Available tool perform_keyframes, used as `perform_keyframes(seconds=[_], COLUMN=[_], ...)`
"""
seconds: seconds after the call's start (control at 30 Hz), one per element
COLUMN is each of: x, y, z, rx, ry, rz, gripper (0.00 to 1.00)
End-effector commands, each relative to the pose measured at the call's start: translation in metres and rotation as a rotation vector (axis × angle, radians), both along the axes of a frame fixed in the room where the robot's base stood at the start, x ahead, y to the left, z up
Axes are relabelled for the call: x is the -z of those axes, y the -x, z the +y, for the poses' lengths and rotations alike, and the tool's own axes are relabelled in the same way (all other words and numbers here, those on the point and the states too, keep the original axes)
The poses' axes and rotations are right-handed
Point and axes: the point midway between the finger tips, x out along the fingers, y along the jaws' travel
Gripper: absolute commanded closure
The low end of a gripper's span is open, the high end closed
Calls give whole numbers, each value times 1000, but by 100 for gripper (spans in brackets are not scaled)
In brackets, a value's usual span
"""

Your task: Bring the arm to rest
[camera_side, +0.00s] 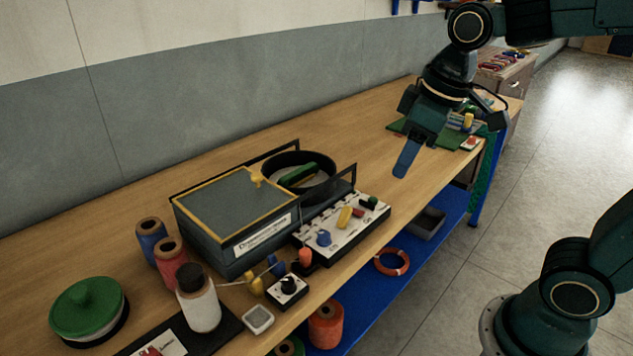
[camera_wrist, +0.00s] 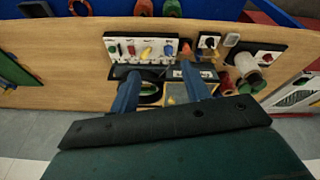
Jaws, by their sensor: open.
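My gripper (camera_side: 405,160) is raised over the right part of the wooden workbench (camera_side: 350,130) in the side view, clear of the objects on the left. One blue finger shows plainly there, pointing down; the other is hard to make out. In the wrist view, both blue fingers of my gripper (camera_wrist: 160,68) are spread apart with nothing held between them. A white panel with coloured pieces (camera_wrist: 145,57) lies beyond the fingertips in that view.
A grey box with a yellow-edged lid (camera_side: 225,205) and a round black pan (camera_side: 325,188) stand mid-bench. Spools, a white bottle (camera_side: 200,308) and a green lid (camera_side: 86,305) are at the near left. A blue shelf (camera_side: 400,285) is below. Bench between pan and gripper is clear.

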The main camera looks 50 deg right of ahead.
Motion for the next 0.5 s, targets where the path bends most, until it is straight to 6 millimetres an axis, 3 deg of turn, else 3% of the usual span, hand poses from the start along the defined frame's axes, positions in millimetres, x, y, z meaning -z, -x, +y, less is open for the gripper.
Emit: perform_keyframes(seconds=[0.3, 0.5], x=[-1, 5], y=[58, 84], z=[-8, -10], rx=[138, 206], ry=[-51, -80], rz=[-112, -168], gripper=[53, 53])
